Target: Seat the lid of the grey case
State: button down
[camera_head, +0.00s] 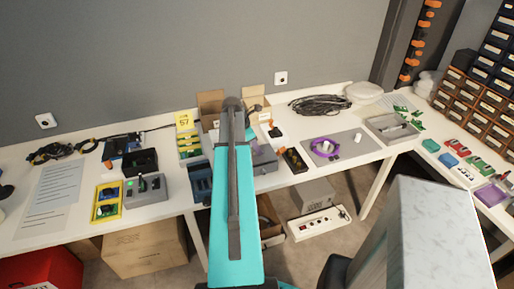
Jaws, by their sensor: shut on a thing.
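My arm's teal link (236,215) rises through the middle of the view and covers part of the table. My gripper is hidden behind it, and so is anything it may hold. A grey box (264,160) shows partly to the right of the arm on the table. Another grey box (150,191) with a small green light and a dark lever on top stands at the left. I cannot tell which is the grey case. I cannot make out its lid.
A yellow-framed tray (108,215), a black box (140,162) and an open dark case (295,160) stand on the white table. A grey mat (353,148) holds a purple ring (325,148). A grey tray (391,129) lies right. Cartons (146,250) and a power strip (318,223) are below.

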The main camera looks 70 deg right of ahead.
jog(key=shift+f, duration=0.5)
jog(key=c, duration=1.7)
grip_release()
jog(key=shift+c, duration=0.2)
jog(key=shift+r, duration=0.15)
jog(key=b+v, duration=0.3)
jog(key=v, duration=1)
jog(key=shift+a+r, duration=0.15)
jog(key=shift+r, duration=0.05)
